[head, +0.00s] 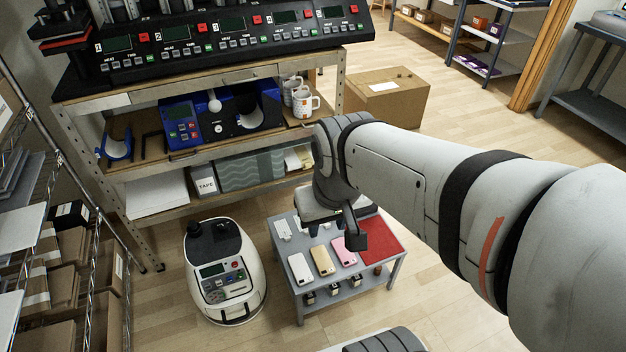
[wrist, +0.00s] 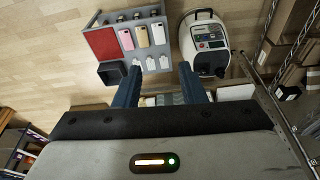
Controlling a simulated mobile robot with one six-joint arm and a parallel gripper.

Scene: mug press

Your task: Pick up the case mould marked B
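A low grey table (head: 345,297) stands on the floor below my gripper; it also shows in the wrist view (wrist: 127,16). On it lie a white phone case shape (head: 300,268), a yellow one (head: 322,260) and a pink one (head: 344,252). Behind them lie smaller white tabbed pieces (head: 283,228), which also show in the wrist view (wrist: 150,63). No letter B is legible, so I cannot tell which piece is the marked mould. My gripper (wrist: 160,68) is open and empty above the table's back edge. My arm hides part of the table top.
A red mat (head: 383,241) covers the table's right end. A black open box (wrist: 112,73) sits near it. A white wheeled machine (head: 222,272) stands left of the table. A workbench (head: 190,162) with a blue mug press stands behind. A cardboard box (head: 385,98) is on the floor.

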